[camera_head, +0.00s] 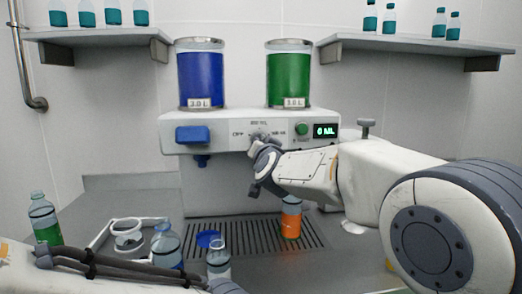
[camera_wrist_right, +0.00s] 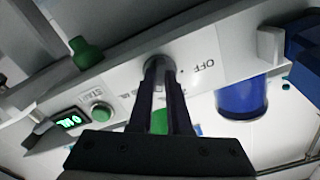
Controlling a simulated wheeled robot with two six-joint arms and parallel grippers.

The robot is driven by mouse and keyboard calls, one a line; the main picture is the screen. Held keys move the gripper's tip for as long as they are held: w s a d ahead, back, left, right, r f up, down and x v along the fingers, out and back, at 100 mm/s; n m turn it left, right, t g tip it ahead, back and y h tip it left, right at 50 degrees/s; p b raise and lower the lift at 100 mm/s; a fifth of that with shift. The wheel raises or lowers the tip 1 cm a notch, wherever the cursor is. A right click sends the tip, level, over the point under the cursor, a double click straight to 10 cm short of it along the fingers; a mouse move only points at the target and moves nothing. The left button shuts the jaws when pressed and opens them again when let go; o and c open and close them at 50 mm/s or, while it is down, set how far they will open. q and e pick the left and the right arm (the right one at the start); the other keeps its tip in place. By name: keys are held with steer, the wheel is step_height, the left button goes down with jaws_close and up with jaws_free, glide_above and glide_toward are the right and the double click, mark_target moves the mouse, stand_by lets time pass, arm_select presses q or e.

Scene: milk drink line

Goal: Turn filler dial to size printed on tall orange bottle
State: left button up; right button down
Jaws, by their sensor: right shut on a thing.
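The filler dial (camera_head: 260,134) is on the front of the white filler machine (camera_head: 220,125), with small labels around it. My right gripper (camera_head: 262,150) is at the dial; in the right wrist view its two dark fingers (camera_wrist_right: 160,80) are shut on the round dial (camera_wrist_right: 158,64). An OFF label shows beside it there; which mark the dial points to is unclear. The orange bottle (camera_head: 290,222) stands upright on the drip grate, its upper part partly behind my right arm; its printed size is unreadable. My left arm crosses the bottom left; its fingers are not visible.
A green start button (camera_head: 302,129) and a lit display (camera_head: 325,130) sit right of the dial. A blue spout block (camera_head: 193,134) is left. Several bottles, including a green one (camera_head: 44,222), and a white rack (camera_head: 103,235) stand on the counter.

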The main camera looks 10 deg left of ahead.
steer(key=m+b, duration=0.2)
steer(key=m, duration=0.4)
stand_by(0.6)
steer(key=c, duration=0.9)
jaws_free()
steer(key=shift+o, duration=0.2)
steer(key=b+v, duration=0.1)
steer(key=v, duration=0.9)
steer(key=shift+s, duration=0.25)
